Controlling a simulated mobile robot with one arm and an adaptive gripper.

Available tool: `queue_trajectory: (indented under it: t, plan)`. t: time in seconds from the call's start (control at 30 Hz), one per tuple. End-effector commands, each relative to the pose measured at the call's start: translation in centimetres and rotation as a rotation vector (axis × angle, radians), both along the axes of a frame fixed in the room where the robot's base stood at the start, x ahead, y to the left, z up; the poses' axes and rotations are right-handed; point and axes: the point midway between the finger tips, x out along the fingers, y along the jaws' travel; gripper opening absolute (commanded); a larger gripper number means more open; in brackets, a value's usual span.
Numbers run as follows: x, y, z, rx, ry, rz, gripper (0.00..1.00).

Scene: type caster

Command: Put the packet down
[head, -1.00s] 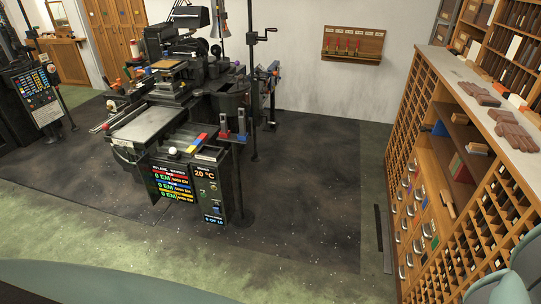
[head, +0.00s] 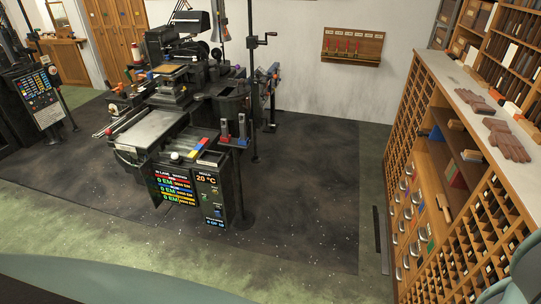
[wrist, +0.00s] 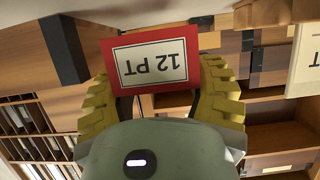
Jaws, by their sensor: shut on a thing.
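The packet (wrist: 184,86) is red with a white label reading "12 PT", which appears upside down in the wrist view. My gripper (wrist: 155,92) has yellow ridged fingers, one on each side of the packet, and is shut on it. Neither the gripper nor the packet can be made out in the head view.
In the wrist view, wooden shelves and brown boxes (wrist: 275,75) surround the packet, with a cream card (wrist: 306,60) at right. In the head view, a tall wooden cabinet (head: 420,110) stands right, gloves (head: 506,140) on its top. A casting machine (head: 180,110) stands left. Open floor (head: 300,190) lies between.

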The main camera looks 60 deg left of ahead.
Motion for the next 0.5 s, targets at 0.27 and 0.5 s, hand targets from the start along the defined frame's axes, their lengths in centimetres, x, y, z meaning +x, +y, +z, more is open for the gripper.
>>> queue_trajectory:
  t: [0.27, 0.5]
  plan:
    - [-0.2, -0.2, -1.6, 0.0, 0.0, -0.005, 0.14]
    - [-0.2, -0.2, -2.4, -0.004, -0.004, -0.004, 0.14]
